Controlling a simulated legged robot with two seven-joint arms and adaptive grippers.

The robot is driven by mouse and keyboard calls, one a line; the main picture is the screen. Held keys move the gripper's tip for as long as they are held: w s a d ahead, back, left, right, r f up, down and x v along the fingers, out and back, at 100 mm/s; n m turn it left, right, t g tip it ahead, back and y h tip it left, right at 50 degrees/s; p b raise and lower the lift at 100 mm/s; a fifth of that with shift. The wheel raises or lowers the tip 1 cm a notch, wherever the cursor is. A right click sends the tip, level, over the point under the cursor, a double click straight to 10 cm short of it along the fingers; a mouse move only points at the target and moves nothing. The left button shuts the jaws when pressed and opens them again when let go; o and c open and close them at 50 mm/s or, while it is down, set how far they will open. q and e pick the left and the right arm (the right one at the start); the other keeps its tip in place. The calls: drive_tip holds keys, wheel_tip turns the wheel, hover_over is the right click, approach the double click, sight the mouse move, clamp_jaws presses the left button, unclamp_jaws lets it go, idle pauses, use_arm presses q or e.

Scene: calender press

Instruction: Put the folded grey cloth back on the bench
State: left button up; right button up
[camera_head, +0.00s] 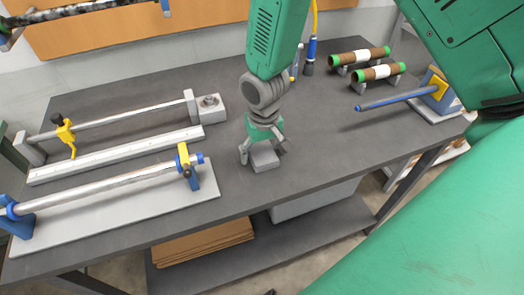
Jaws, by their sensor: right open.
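The folded grey cloth (264,161) is a small light grey block on the dark bench (330,125), near the bench's front edge. My right gripper (263,152) points down right over it. Its fingers are open, one to the left and one to the right of the cloth. The cloth appears to rest on the bench top. I cannot tell whether a finger touches it. My left gripper is not in view.
Left of the cloth are a rod fixture with yellow clamps (65,130) and a white base plate (200,190). Green-ended rollers (380,72), a blue rod (395,99) and upright tools (310,55) stand right and behind. Cardboard (205,242) lies on the lower shelf.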

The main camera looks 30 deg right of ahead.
sight(263, 153)
wheel_tip(263, 153, up, 12)
drive_tip(key=shift+s+a, duration=0.15)
drive_tip(key=shift+s, duration=0.05)
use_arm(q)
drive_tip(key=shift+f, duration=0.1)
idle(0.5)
